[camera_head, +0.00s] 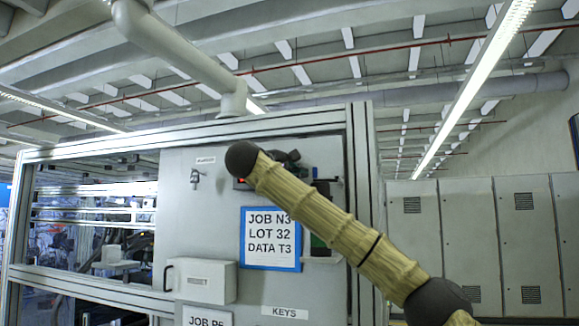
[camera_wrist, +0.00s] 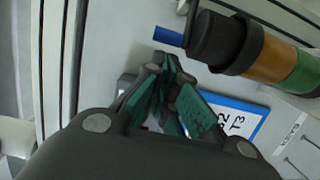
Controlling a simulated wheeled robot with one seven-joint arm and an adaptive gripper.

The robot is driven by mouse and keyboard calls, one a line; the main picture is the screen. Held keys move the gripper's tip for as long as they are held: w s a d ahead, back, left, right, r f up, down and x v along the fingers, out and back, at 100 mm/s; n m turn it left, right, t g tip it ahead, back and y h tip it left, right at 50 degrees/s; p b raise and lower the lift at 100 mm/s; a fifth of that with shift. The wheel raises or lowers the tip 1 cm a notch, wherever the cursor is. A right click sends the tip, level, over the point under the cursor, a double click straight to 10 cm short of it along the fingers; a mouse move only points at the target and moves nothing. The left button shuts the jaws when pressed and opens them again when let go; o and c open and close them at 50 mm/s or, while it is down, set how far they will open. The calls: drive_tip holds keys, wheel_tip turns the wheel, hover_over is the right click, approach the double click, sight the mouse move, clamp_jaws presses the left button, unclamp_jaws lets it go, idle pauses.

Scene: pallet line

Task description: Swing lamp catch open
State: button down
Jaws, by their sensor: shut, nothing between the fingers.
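The lamp (camera_wrist: 265,55) shows large at the upper right of the wrist view, with a black end and orange and green bands. In the head view my arm covers most of it, and a green part (camera_head: 318,243) shows below the arm. A blue-tipped lever (camera_wrist: 168,36), perhaps the catch, sticks out left from the black end. My gripper (camera_wrist: 164,62) is shut and empty, its fingertips just below the blue tip. I cannot tell whether they touch it. In the head view the gripper is mostly hidden behind my arm.
A blue-framed job card (camera_head: 271,240) hangs on the grey panel (camera_head: 215,215), left of the lamp. A handled box (camera_head: 205,281) sticks out below left, and a small hook (camera_head: 196,179) hangs above it. A metal frame post (camera_head: 362,220) stands right of the lamp.

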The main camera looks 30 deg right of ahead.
drive_tip(key=shift+p+x, duration=0.4)
drive_tip(key=shift+x, duration=1.05)
drive_tip(key=shift+s+f+b, duration=0.1)
drive_tip(key=shift+f+b, duration=0.05)
drive_tip(key=shift+b, duration=0.2)
drive_tip(key=shift+s+a+n+t+y+b, duration=0.15)
drive_tip(key=shift+n+t+y+b, duration=0.45)
drive_tip(key=shift+t, duration=0.3)
